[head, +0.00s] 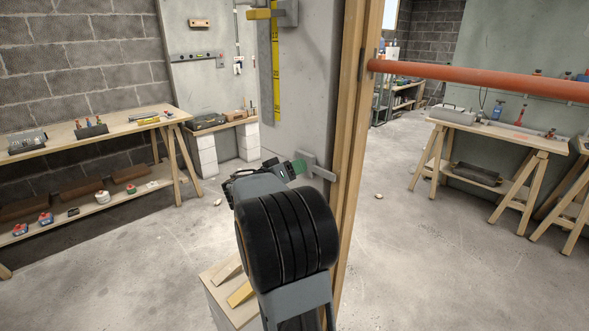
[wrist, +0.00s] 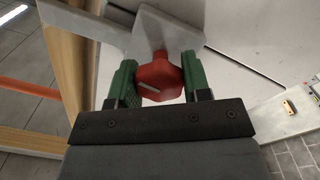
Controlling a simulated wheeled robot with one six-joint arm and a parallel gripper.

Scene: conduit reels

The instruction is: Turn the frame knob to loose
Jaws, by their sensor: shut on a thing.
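The frame knob (wrist: 158,77) is red and lobed, with a pale line on its face, in the upper middle of the wrist view. It sits against a grey metal bracket (wrist: 172,28), which also shows on the wooden frame in the head view (head: 318,167). My gripper (wrist: 160,84) has its two green jaws on either side of the knob, shut on it. In the head view my gripper (head: 299,166) is at the bracket, and the knob is hidden there by the jaws and arm.
A wooden post (head: 353,150) stands right beside the bracket. An orange-red pipe (head: 480,80) runs from it to the right. A workbench (head: 90,135) stands left, another (head: 490,130) right. A low box with wooden wedges (head: 235,300) lies below my arm. The floor between is mostly clear.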

